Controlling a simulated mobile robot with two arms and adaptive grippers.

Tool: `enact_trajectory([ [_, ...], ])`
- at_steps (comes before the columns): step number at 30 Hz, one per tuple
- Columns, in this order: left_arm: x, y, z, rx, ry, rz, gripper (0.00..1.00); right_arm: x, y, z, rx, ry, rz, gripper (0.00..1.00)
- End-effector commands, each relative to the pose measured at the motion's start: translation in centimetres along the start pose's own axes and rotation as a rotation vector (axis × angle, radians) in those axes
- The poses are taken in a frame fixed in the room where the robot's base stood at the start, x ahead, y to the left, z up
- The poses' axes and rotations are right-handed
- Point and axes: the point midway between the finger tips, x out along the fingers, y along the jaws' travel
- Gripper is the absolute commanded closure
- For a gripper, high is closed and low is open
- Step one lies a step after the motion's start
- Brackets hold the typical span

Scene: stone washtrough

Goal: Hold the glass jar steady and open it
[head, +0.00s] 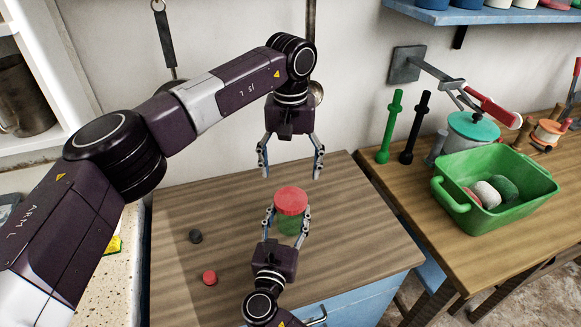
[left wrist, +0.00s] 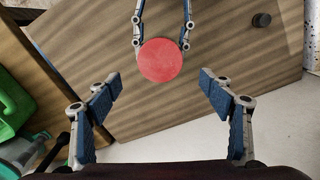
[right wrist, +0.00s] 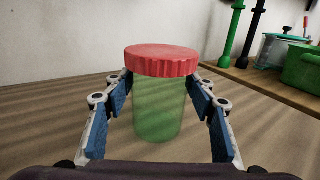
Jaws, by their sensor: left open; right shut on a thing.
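The glass jar (head: 288,226) stands upright on the wooden cabinet top, greenish and see-through, with its red lid (head: 290,200) on. It fills the middle of the right wrist view (right wrist: 158,108), where the lid (right wrist: 161,60) sits flat on top. My right gripper (head: 287,212) is shut on the jar's body from the front, one finger on each side, below the lid. My left gripper (head: 291,172) is open and empty, pointing down above the jar. In the left wrist view the red lid (left wrist: 163,60) lies beyond and between the open fingers (left wrist: 158,85).
A dark round piece (head: 195,236) and a small red one (head: 209,277) lie on the cabinet top left of the jar. On the right bench stand a green basin (head: 500,205), a green post (head: 390,125) and a black post (head: 415,125). The wall is close behind.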

Motion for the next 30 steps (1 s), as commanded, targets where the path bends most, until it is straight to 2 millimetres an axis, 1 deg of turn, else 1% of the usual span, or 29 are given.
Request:
enact_trajectory([
  [4,1.3,0.0,0.0,0.012,-0.002,0.0,0.26,0.0,0.0,0.1,0.0,-0.002,0.0,1.0],
  [12,5.5,0.0,0.1,0.011,-0.004,0.0,0.26,0.0,0.0,0.1,0.001,-0.002,0.0,1.0],
  [16,7.0,0.0,0.0,0.009,-0.002,0.0,0.26,0.0,0.0,0.1,0.001,-0.002,0.0,1.0],
  [21,7.8,0.0,0.0,0.009,-0.001,0.0,0.26,0.0,0.0,0.1,0.0,-0.002,0.0,1.0],
  [28,7.9,0.0,0.0,0.009,0.0,0.0,0.26,0.0,0.0,0.1,0.0,-0.001,0.0,1.0],
  [29,7.9,0.0,0.0,0.009,0.0,0.0,0.27,0.0,0.0,0.1,0.0,-0.001,0.0,1.0],
  [30,7.9,0.0,0.0,0.009,0.0,0.0,0.32,0.0,0.0,0.1,0.0,-0.001,0.0,1.0],
])
